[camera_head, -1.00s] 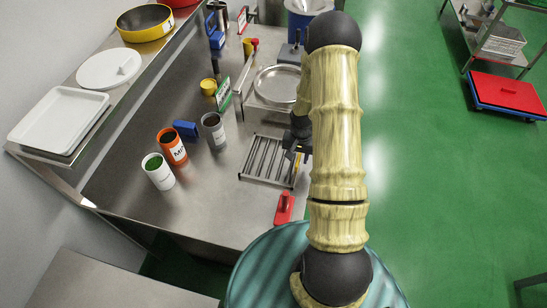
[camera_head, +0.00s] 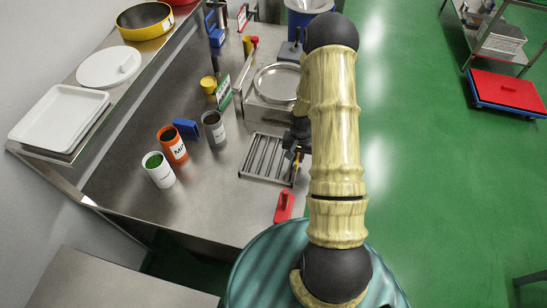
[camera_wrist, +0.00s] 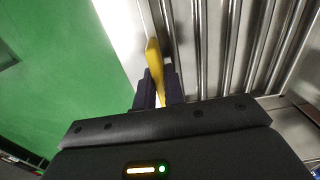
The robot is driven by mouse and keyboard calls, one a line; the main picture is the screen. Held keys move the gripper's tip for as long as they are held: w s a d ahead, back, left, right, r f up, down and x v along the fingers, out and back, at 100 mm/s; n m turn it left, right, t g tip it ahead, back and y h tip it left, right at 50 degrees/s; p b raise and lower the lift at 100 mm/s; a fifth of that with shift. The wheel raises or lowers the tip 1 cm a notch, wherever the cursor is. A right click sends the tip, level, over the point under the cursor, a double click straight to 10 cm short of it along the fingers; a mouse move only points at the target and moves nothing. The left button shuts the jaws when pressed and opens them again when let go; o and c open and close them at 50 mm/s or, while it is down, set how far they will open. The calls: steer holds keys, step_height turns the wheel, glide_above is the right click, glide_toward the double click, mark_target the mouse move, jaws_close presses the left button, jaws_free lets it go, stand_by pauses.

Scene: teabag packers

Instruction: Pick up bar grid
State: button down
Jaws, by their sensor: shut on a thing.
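The bar grid (camera_head: 266,158), a metal frame with several parallel bars, lies on the steel table near its right edge. In the wrist view its bars (camera_wrist: 232,45) run away from me on the right. My gripper (camera_head: 297,152) is at the grid's right side, partly hidden by my arm in the head view. In the wrist view the dark fingers (camera_wrist: 159,88) are closed around a narrow yellow piece (camera_wrist: 155,58) at the grid's edge, which looks like its grip. Whether the grid is clear of the table is hard to tell.
A round metal pan (camera_head: 279,83) is behind the grid. A red-handled tool (camera_head: 284,207) lies in front. Green floor (camera_head: 420,180) is open on the right.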

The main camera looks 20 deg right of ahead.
steer(key=shift+r, duration=0.15)
step_height(320, 180, up, 10)
steer(key=b, duration=0.2)
steer(key=shift+b, duration=0.3)
stand_by(0.6)
